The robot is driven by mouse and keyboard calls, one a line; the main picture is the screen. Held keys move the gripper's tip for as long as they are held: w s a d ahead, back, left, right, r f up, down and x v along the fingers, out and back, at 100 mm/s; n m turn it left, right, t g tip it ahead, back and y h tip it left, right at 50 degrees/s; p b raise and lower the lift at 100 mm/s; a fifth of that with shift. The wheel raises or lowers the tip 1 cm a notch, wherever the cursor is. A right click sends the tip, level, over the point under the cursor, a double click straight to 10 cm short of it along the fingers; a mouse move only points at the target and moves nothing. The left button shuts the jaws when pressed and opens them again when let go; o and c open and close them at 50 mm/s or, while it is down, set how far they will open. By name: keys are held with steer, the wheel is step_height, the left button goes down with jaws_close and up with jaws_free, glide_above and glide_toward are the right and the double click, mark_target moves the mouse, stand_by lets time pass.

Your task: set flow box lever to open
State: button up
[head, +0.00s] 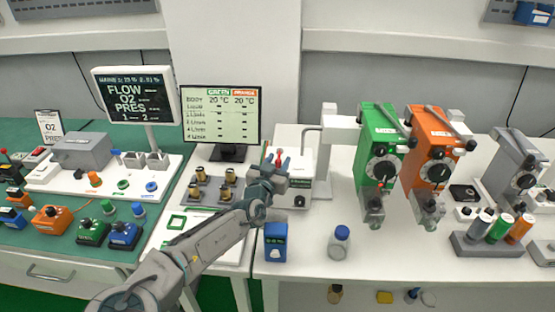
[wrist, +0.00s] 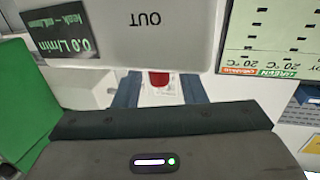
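The flow box is a white box (head: 303,163) behind my gripper in the head view. In the wrist view, the box (wrist: 120,38) appears upside down with "OUT" on its face and a dark display (wrist: 62,45) reading 0.0 L/min. A red knob, apparently the lever tip (wrist: 158,79), shows between my two fingers, and as a small red spot in the head view (head: 278,162). My gripper (wrist: 161,92) is open around it, with a visible gap on each side. The lever's lower part and its exact position are hidden.
A monitor (head: 221,116) stands behind left, brass fittings (head: 200,193) left of my gripper. Green (head: 379,145) and orange (head: 429,150) vaporizers hang at right. A blue box (head: 275,243) and a blue-capped jar (head: 339,243) stand in front; the bench around the jar is clear.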

steer(key=shift+w, duration=0.2)
jaws_close()
steer(key=shift+d, duration=0.15)
